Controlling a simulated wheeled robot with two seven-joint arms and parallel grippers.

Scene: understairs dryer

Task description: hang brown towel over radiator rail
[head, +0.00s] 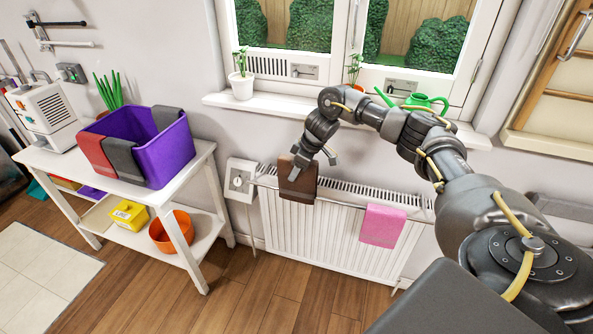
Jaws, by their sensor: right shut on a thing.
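The brown towel (298,186) hangs down in front of the left part of the white radiator (330,235), near its top edge. My right gripper (304,168) is shut on the towel at its upper part. The gripper hides some of the towel and the radiator's top there, so I cannot tell whether the towel lies over the rail. A pink towel (382,225) hangs over the radiator's right part, apart from the brown one. My left gripper is not in view.
A purple bin (165,155) with red and dark grey towels over its side stands on a white table (190,190) at left. A white control box (241,182) is beside the radiator. The windowsill (285,113) above holds plants and a green watering can (424,101).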

